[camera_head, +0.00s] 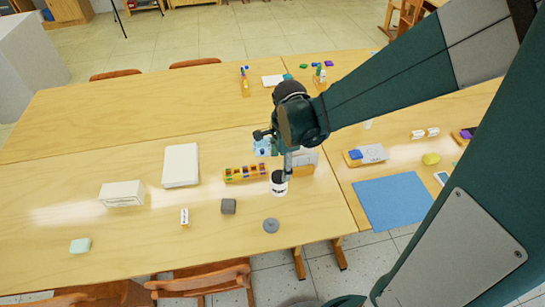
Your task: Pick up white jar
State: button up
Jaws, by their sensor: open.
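The white jar (279,189) stands on the wooden table, near the middle of the view. It is a small white cylinder with a dark upper part. My gripper (273,158) is open and comes down over the table just above and behind the jar in the picture. One grey finger overlaps the jar's top edge. I cannot tell whether it touches the jar or is only in front of it. Part of the jar's top is hidden by this finger.
A wooden holder of coloured pieces (245,174) lies left of the jar. A white box (122,194), a white pad (180,165) and a blue mat (393,201) lie farther out.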

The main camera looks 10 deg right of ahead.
aim_at(279, 174)
jog(key=shift+w+a+f+m+g, duration=0.15)
jog(key=shift+f+m, duration=0.3)
jog(key=shift+f, duration=0.35)
jog(key=shift+w+a+f+m+g, duration=0.2)
jog(key=shift+f+m, duration=0.3)
jog(key=shift+f, duration=0.25)
jog(key=shift+w+a+f+m+g, duration=0.15)
jog(key=shift+f+m, duration=0.3)
jog(key=shift+f, duration=0.35)
jog(key=shift+f+b, duration=0.35)
jog(key=shift+f, duration=0.95)
jog(key=shift+s+f+b, duration=0.15)
jog(key=shift+f+b, duration=0.25)
jog(key=shift+f, duration=0.9)
jog(key=shift+s+f+b, duration=0.1)
jog(key=shift+f+b, duration=0.3)
jog(key=shift+f, duration=0.9)
jog(key=c, duration=1.1)
jog(key=shift+r, duration=0.15)
jog(key=shift+c, duration=0.2)
